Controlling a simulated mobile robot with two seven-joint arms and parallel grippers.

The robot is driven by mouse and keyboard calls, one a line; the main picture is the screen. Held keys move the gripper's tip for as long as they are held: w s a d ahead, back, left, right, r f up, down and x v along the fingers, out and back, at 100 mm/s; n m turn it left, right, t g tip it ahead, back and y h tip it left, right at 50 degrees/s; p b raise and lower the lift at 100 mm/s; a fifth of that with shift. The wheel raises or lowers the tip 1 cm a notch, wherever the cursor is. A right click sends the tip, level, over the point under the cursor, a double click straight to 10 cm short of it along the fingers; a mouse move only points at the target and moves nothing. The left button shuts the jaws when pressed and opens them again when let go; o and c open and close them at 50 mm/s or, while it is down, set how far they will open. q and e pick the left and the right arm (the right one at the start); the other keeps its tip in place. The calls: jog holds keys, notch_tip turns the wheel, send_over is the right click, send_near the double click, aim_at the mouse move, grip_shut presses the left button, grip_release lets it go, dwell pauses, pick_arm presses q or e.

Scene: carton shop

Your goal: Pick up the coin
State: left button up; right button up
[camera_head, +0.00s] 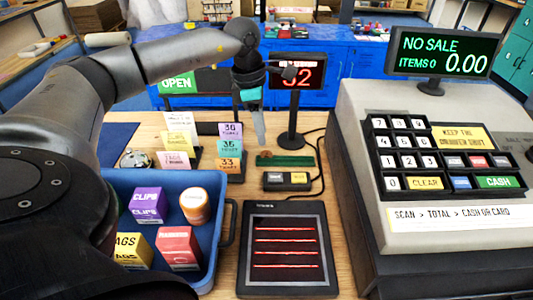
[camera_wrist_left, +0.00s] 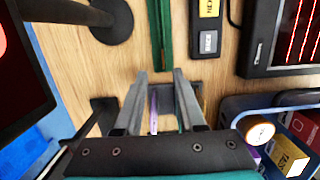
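A small brown thing (camera_head: 264,154), which may be the coin, shows at the left part of a narrow green holder (camera_head: 291,161) on the wooden counter. The green holder also shows in the wrist view (camera_wrist_left: 166,28), where I cannot make out a coin for sure. My left gripper (camera_head: 259,139) points down above the counter, just behind and left of the holder in the head view. In the wrist view its two fingers (camera_wrist_left: 160,78) stand apart with nothing held between them; a card stand is below. My right gripper is not in view.
Card stands (camera_head: 229,165) stand left of the holder. A pole display (camera_head: 297,73) rises behind it. In front are a small black box (camera_head: 287,181), a scanner (camera_head: 285,207) and a blue crate (camera_head: 216,247) with goods. The cash register (camera_head: 420,120) stands right.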

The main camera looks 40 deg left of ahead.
aim_at(266, 155)
pick_arm(q)
jog(key=f, duration=0.2)
jog(key=d+f, duration=0.1)
jog(key=f, duration=0.2)
jog(key=shift+w+d+f+b, duration=0.1)
jog(key=shift+w+b, duration=0.05)
jog(key=shift+b, duration=0.15)
grip_shut()
